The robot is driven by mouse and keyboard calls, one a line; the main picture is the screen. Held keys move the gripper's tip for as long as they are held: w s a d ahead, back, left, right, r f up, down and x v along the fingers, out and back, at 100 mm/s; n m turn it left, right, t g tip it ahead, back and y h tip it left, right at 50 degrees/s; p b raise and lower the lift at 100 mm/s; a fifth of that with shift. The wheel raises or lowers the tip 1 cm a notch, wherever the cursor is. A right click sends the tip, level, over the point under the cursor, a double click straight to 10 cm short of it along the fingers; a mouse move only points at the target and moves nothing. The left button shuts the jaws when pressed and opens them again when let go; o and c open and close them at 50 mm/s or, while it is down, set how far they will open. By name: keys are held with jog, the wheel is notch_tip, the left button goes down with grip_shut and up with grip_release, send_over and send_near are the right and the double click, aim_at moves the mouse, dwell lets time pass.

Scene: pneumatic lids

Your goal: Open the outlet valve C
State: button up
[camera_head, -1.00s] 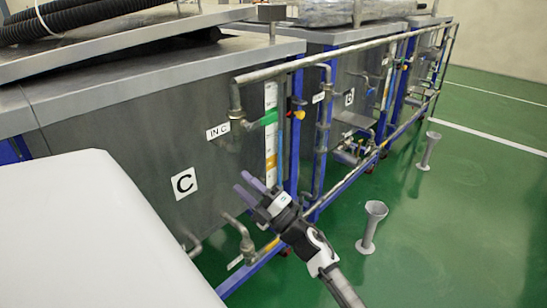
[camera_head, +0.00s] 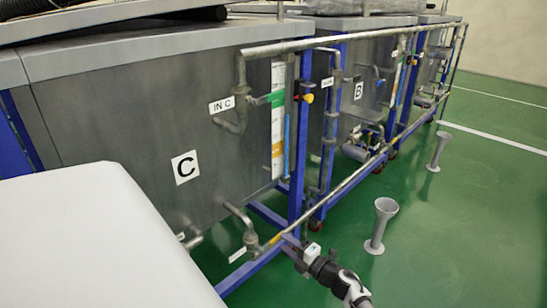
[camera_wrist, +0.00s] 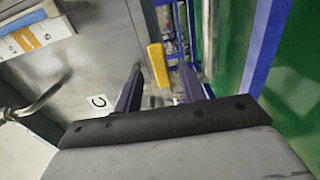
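Tank C, marked by a C plate (camera_head: 185,167), has a low outlet pipe (camera_head: 239,215) ending in a fitting at the lower rail, beside a small label (camera_head: 237,255) too small to read. A yellow handle (camera_head: 275,240) shows at this fitting, close to my gripper (camera_head: 289,243). In the wrist view the yellow handle (camera_wrist: 158,65) stands between the two dark fingers of my gripper (camera_wrist: 160,72), which are apart. I see gaps on both sides of it. How deep it sits between the fingers I cannot tell.
An upper inlet pipe with an IN C label (camera_head: 222,104) and a green handle (camera_head: 270,98) is higher up. Blue frame posts and a long rail (camera_head: 345,187) run to tank B (camera_head: 358,90). A grey funnel stand (camera_head: 380,225) is on the green floor, right of my gripper.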

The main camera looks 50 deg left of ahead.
aim_at(279, 238)
jog(key=shift+s+a+b, duration=0.2)
jog(key=shift+a+b, duration=0.15)
jog(key=shift+a, duration=1.25)
jog(key=shift+s+a+b, duration=0.15)
jog(key=shift+a+b, duration=0.15)
jog(key=shift+a, duration=1.25)
grip_shut()
